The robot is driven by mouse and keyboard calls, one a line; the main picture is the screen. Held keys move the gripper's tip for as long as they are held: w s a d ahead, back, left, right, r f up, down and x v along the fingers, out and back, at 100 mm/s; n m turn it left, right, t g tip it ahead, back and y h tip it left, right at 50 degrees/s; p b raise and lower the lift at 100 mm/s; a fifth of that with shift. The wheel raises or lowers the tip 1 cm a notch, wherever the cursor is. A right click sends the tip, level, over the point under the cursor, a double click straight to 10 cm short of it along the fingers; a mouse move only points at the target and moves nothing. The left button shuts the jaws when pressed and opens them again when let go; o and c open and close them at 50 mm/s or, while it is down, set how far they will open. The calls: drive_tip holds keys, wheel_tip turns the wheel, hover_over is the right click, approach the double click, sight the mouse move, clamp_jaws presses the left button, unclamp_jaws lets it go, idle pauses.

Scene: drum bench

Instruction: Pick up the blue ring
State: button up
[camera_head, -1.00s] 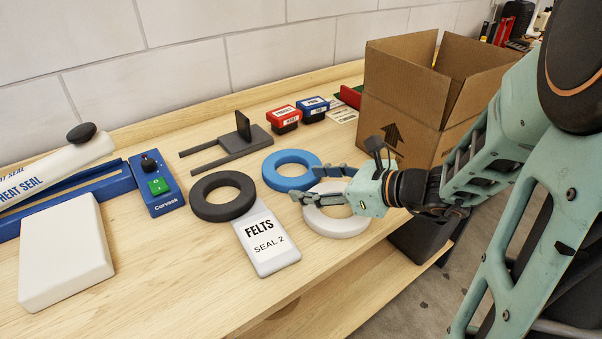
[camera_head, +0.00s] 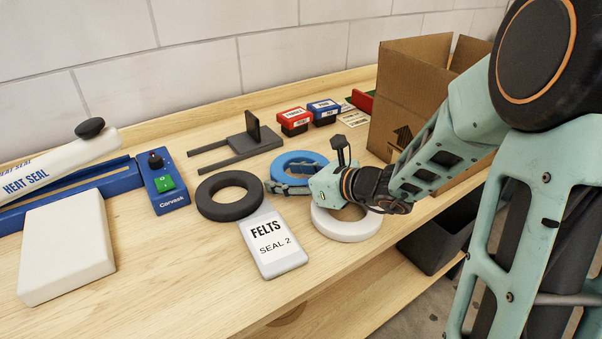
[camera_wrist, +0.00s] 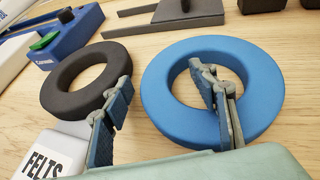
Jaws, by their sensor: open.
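The blue ring (camera_head: 290,157) lies flat on the bench. The near part of it is hidden by my gripper (camera_head: 277,180) in the head view. In the wrist view the blue ring (camera_wrist: 160,92) fills the right half. My gripper (camera_wrist: 163,76) is open there, its two fingers on either side of the ring's left band. The right finger is over the ring's hole, and the left finger is between the blue ring and the black ring. I cannot tell how far the fingertips are above the bench. Nothing is held.
A black ring (camera_head: 207,201) lies left of the blue one, and a white ring (camera_head: 345,229) lies under my wrist. A grey FELTS tag (camera_head: 273,255), a dark stand (camera_head: 243,146), red and blue boxes (camera_head: 294,125) and a carton (camera_head: 412,95) are around. A heat sealer (camera_head: 60,180) stands left.

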drive_tip(key=shift+a, duration=0.1)
drive_tip(key=shift+c, duration=0.3)
drive_tip(key=c, duration=0.8)
drive_tip(key=shift+c, duration=0.2)
